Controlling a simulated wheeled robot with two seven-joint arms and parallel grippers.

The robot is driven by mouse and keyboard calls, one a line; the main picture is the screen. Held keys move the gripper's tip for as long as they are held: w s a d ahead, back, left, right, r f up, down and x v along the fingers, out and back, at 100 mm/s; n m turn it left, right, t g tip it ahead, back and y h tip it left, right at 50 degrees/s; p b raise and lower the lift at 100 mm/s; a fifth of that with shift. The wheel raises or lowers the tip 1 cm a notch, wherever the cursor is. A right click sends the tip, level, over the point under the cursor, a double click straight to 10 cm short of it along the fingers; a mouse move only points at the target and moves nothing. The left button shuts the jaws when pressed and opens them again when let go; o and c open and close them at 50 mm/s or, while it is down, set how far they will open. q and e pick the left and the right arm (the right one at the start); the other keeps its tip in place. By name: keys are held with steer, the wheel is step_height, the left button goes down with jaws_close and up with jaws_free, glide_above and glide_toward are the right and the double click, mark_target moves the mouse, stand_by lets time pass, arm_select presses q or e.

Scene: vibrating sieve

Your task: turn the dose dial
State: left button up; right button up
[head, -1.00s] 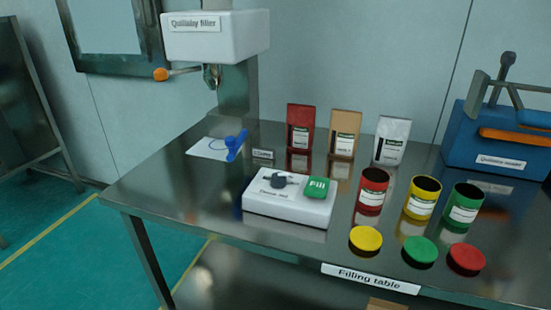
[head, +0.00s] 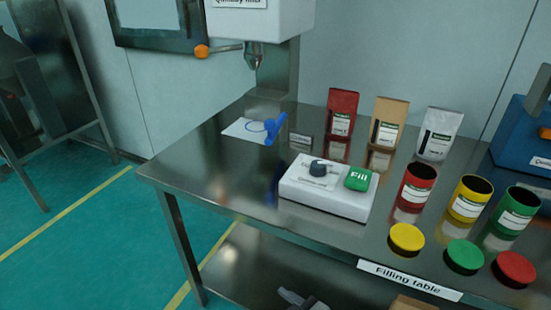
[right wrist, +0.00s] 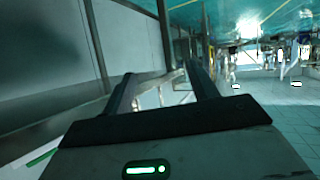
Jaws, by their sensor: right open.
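The dose dial (head: 318,168) is a dark round knob on the left part of a white control box (head: 325,204) on the steel table. A green "Fill" button (head: 358,179) sits to its right on the same box. My right gripper (right wrist: 160,84) shows in the right wrist view with its two dark fingers apart and nothing between them; the dial is not in that view. In the head view, a small grey shape (head: 300,300) shows at the bottom edge, below the table front; I cannot tell if it is a gripper. My left gripper is not identifiable.
Red, yellow and green open cans (head: 467,198) stand right of the box, with coloured lids (head: 407,239) in front. Three bags (head: 388,122) stand behind. A blue scoop (head: 275,130) lies back left, under the filler (head: 262,22). The table's left part (head: 220,170) is clear.

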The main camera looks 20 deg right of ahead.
steer(key=w+a+r+n+t+y, duration=0.3)
steer(key=w+a+r+n+y, duration=0.6)
steer(key=w+r+n, duration=0.4)
step_height(320, 180, up, 17)
steer(key=n+g+h, duration=1.3)
steer(key=n+g, duration=0.2)
steer(key=n, duration=0.8)
glide_above(319, 163)
step_height(319, 163, down, 15)
steer(key=shift+f+p, duration=0.1)
steer(key=shift+p, duration=0.45)
steer(key=shift+c, duration=0.2)
